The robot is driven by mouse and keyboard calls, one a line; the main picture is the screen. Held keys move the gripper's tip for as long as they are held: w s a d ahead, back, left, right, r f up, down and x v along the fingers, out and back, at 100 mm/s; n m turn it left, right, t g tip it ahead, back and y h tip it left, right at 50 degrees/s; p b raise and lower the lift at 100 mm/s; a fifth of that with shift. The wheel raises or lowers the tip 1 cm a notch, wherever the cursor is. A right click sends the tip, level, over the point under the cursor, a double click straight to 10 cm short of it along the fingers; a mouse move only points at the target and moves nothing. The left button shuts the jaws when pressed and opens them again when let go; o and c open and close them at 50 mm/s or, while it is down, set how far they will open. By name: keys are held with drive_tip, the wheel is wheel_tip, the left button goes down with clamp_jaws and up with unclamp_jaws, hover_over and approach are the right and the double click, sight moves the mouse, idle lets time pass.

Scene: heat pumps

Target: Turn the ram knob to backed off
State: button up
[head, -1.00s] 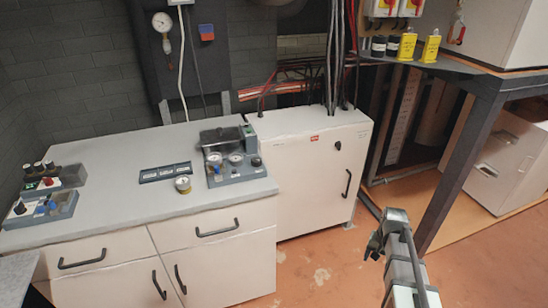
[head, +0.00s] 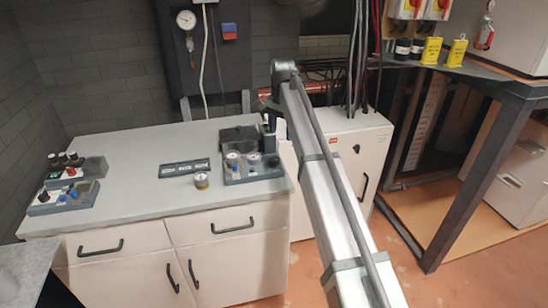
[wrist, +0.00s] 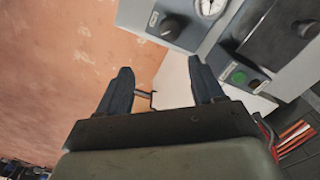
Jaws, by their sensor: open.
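A grey control panel (head: 255,176) with round white gauges stands at the right end of the cabinet top. A black knob (head: 274,161) is at its right side. In the wrist view a black knob (wrist: 172,27) sits on the panel face beside a gauge (wrist: 210,6); its small label is too blurred to read, so I cannot tell whether it is the ram knob. My gripper (wrist: 160,65) is open and empty, with both fingers short of and apart from the knob. In the head view my arm largely hides the gripper.
A green button (wrist: 238,76) sits on a neighbouring box. A loose gauge (head: 201,181) and a flat dark strip (head: 184,168) lie on the cabinet top (head: 140,195). Another control box (head: 64,197) stands at its left. A white cabinet (head: 362,150) is behind my arm.

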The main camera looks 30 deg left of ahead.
sight(274, 159)
drive_tip(key=f, duration=0.4)
drive_tip(key=a+f, duration=0.1)
drive_tip(key=f, duration=0.2)
drive_tip(key=s+a+f, duration=0.1)
drive_tip(key=f, duration=0.3)
drive_tip(key=shift+a+f, duration=0.15)
drive_tip(key=shift+f, duration=0.15)
drive_tip(key=c, duration=1.1)
